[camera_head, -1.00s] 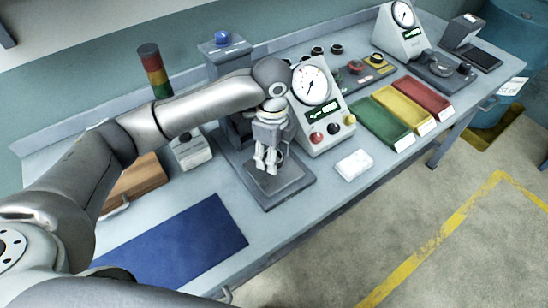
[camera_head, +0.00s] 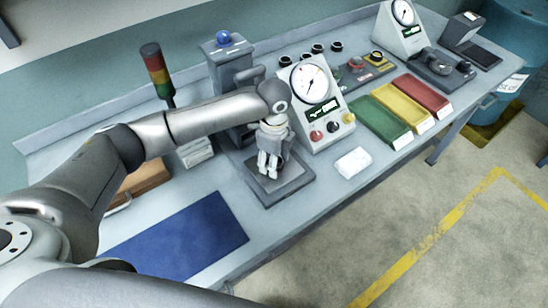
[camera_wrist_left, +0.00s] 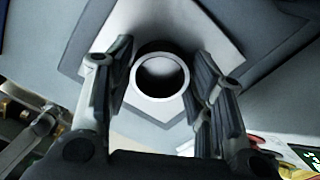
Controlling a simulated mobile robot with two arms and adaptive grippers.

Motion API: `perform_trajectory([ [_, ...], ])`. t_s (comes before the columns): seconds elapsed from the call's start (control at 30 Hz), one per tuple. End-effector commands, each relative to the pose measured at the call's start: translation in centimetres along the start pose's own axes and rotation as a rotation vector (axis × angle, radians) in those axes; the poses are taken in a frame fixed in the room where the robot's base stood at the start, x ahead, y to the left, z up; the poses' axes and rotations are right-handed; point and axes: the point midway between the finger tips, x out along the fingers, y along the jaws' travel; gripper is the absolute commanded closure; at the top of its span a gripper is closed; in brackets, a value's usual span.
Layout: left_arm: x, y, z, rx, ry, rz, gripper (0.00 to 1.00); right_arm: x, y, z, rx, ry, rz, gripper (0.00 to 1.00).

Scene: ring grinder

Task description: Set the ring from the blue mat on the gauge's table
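The ring (camera_wrist_left: 160,76) shows in the left wrist view as a pale round rim with a dark bore. In the head view my left gripper (camera_head: 268,168) points down over a dark square table (camera_head: 290,189), left of and in front of the dial gauge (camera_head: 311,84). The ring cannot be made out there, and whether it touches the table is unclear. The blue mat (camera_head: 185,240) is bare where it shows. My right gripper is not in view.
A column with a blue knob (camera_head: 224,37) stands behind the hand. A signal tower (camera_head: 155,68) is at the left. A small white block (camera_head: 353,162) lies right of the table. Green (camera_head: 381,122), yellow (camera_head: 404,104) and red (camera_head: 424,95) trays are farther right.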

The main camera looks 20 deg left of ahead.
Motion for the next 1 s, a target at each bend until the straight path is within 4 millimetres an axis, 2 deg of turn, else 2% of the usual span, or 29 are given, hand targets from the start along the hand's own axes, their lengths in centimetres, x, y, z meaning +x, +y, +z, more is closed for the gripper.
perform_trajectory([
  [0.03,0.0,0.0,0.0,0.000,0.000,0.000,0.41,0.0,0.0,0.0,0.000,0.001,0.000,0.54],
  [0.1,0.0,0.0,0.0,0.000,0.000,0.000,0.34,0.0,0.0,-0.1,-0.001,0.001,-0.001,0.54],
  [0.4,-0.1,0.0,0.0,0.000,0.000,0.000,0.34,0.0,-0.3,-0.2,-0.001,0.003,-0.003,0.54],
  [0.53,-0.9,-0.1,0.0,0.000,0.000,-0.002,0.34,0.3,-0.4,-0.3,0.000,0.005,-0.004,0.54],
  [0.67,-3.0,-0.1,0.0,0.000,0.001,-0.005,0.34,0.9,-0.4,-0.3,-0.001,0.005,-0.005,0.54],
  [1.0,-10.0,-0.1,0.0,0.001,0.001,-0.004,0.34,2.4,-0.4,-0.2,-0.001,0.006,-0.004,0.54],
])
